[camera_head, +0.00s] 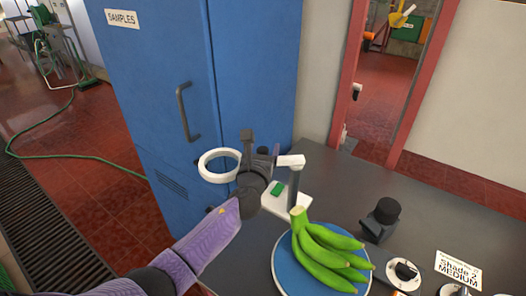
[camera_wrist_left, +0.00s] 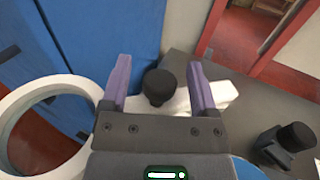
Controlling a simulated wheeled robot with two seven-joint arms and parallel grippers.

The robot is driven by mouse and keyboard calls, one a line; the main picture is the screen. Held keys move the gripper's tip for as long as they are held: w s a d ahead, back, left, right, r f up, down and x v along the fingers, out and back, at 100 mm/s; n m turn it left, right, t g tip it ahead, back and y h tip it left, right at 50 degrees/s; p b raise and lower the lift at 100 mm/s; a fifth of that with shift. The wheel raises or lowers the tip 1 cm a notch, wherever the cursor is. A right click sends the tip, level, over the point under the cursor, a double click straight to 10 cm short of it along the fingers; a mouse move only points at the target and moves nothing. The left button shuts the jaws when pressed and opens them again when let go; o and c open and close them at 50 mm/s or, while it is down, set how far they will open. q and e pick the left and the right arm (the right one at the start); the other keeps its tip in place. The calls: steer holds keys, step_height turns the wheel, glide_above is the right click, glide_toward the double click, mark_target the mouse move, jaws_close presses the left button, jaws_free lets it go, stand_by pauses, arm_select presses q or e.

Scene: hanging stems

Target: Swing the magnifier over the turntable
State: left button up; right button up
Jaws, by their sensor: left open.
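The magnifier is a white ring (camera_head: 205,172) on a white arm (camera_head: 291,161), carried by a grey post on a white base (camera_head: 299,204). The ring hangs to the left, in front of the blue cabinet and away from the turntable. The turntable (camera_head: 284,272) is a blue disc with a pale rim, bearing a bunch of green bananas (camera_head: 325,255). My left gripper (camera_head: 258,160) is at the magnifier arm. In the left wrist view its purple fingers (camera_wrist_left: 158,66) stand open either side of a black knob (camera_wrist_left: 158,88) on the arm. Contact cannot be told. My right gripper is not in view.
A blue cabinet (camera_head: 160,90) stands behind the ring. A black knobbed block (camera_head: 380,220), a white dial (camera_head: 403,273) and a "Shade 2 MEDIUM" card (camera_head: 458,270) sit on the dark table right of the turntable. The table's back right is clear.

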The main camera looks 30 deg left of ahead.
arm_select(q)
jaws_close()
stand_by(0.3)
stand_by(1.1)
